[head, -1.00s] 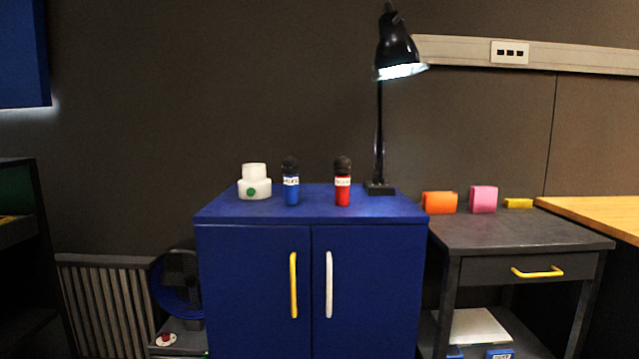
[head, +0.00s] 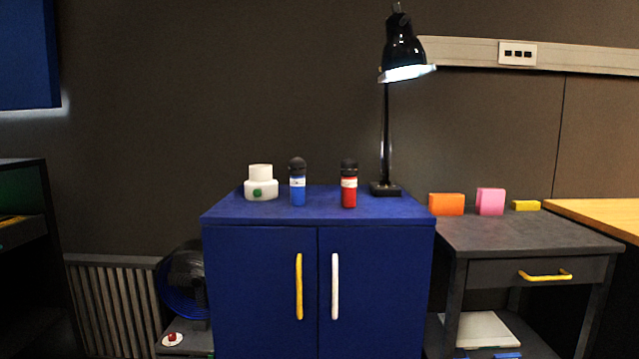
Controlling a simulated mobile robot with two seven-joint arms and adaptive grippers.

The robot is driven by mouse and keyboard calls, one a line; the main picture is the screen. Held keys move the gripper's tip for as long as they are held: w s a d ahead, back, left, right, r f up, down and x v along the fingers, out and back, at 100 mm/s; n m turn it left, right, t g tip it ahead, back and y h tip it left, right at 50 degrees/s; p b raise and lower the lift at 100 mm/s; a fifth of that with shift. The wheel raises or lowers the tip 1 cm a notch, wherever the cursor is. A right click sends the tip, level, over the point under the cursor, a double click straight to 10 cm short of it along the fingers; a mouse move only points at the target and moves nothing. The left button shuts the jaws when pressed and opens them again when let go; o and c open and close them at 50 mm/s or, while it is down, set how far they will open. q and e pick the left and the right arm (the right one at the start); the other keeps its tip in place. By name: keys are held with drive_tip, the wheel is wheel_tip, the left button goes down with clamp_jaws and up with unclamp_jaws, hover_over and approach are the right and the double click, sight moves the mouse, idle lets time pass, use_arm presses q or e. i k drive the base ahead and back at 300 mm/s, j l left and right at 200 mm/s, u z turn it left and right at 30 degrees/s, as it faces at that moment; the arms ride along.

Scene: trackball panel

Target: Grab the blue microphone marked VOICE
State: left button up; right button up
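The blue microphone (head: 298,184) stands upright on top of the blue cabinet (head: 225,208), left of its middle. It has a black head and a white label band, whose text is too small to read. A red microphone (head: 349,186) of the same shape stands upright to its right, with a gap between them. Neither of my grippers shows in the head view.
A white stepped object (head: 261,190) with a green spot stands left of the blue microphone. A black lamp (head: 385,188) stands at the cabinet's back right. A dark side table (head: 500,235) holds orange, pink and yellow blocks. The cabinet top's front is clear.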

sight(297, 165)
drive_tip(key=i+j, duration=0.2)
drive_tip(key=i, duration=0.25)
drive_tip(key=i+j, duration=0.2)
drive_tip(key=i, duration=0.25)
drive_tip(key=u, duration=0.05)
